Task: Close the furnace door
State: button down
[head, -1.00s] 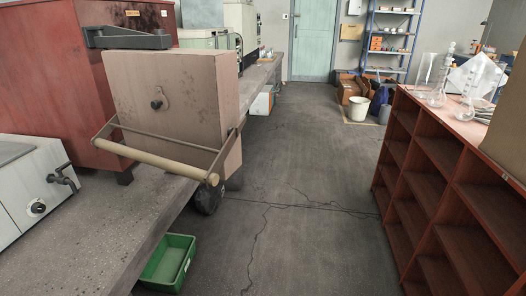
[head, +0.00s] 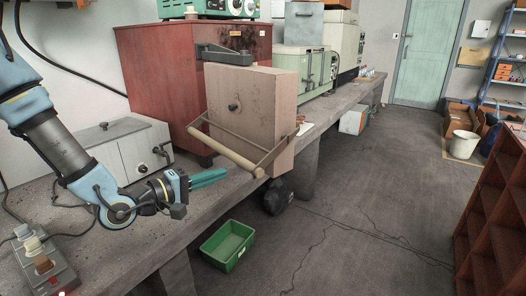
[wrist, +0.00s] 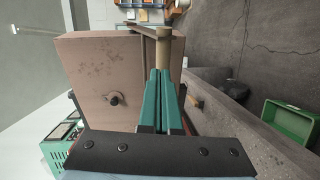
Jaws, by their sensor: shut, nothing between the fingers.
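The furnace is a red metal cabinet (head: 160,75) on the bench. Its thick pinkish-brown door (head: 240,105) stands swung open at the front, held by a dark hinge bracket (head: 222,53) at the top. A pale cylindrical handle bar (head: 222,148) on metal arms spans the door's lower part. My gripper (head: 224,174) is shut and empty, low and close to the handle bar. In the wrist view the closed green fingers (wrist: 158,74) point at the handle bar (wrist: 163,50), beside the door face (wrist: 100,75). I cannot tell whether they touch it.
A white box with a tap (head: 120,150) stands on the bench behind my arm. A switch box (head: 42,262) lies at lower left. A green crate (head: 228,245) is on the floor below the bench. The floor to the right is open, up to a red-brown shelf (head: 495,205).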

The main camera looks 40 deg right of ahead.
jog(key=s+d+r+g+h, duration=0.1)
jog(key=r, duration=0.1)
jog(key=p, duration=0.4)
send_near(265, 153)
jog(key=s+d+r, duration=0.2)
jog(key=s+d, duration=0.2)
jog(key=d, duration=0.2)
jog(key=shift+w+d+n, duration=0.3)
jog(key=shift+d, duration=0.1)
jog(key=shift+d, duration=0.1)
